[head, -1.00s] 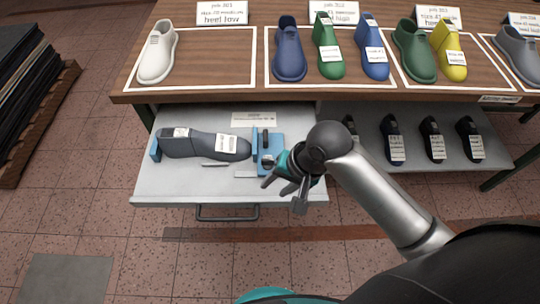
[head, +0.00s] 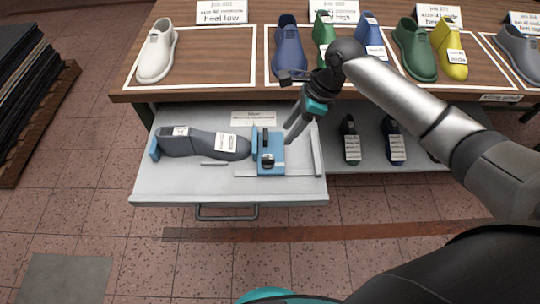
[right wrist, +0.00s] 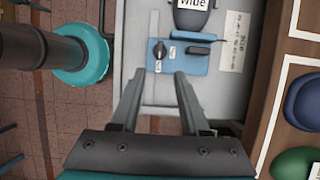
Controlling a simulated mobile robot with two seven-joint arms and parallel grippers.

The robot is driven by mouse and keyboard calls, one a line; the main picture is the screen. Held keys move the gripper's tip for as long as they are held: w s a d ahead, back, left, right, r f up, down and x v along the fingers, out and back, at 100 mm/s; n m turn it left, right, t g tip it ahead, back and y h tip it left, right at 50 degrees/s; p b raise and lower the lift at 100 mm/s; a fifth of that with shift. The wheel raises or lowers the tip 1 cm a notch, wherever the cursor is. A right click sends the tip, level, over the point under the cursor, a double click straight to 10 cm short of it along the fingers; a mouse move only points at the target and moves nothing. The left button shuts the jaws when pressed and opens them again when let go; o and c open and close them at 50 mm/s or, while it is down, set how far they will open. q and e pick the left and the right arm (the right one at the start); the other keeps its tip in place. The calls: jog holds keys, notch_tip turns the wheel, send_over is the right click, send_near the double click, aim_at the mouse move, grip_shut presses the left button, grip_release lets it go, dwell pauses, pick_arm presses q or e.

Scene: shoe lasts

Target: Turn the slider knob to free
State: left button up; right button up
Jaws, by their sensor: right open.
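A blue slider block (head: 277,166) with a dark knob (head: 267,159) on it stands on the pulled-out grey drawer, against the toe of a dark grey shoe last (head: 190,143). In the right wrist view the slider block (right wrist: 180,65) carries the black round knob (right wrist: 159,50) and a separate black handle (right wrist: 198,50). Small white labels sit by the knob, too small to read. My right gripper (head: 293,128) is open and empty, above the drawer's right side and apart from the knob. Its spread fingers also show in the right wrist view (right wrist: 157,88). My left gripper is out of view.
The wooden table (head: 205,97) with several coloured lasts is behind the drawer (head: 170,187). A lower shelf (head: 372,166) with dark lasts is at the right. A label card (head: 254,118) lies behind the slider. The floor in front is clear.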

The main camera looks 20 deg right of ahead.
aim_at(268, 158)
jog(key=b+x, duration=0.4)
jog(key=x, duration=0.8)
jog(key=shift+w+a+f, duration=0.1)
jog(key=shift+a+f, duration=0.05)
jog(key=shift+f, duration=0.2)
grip_shut()
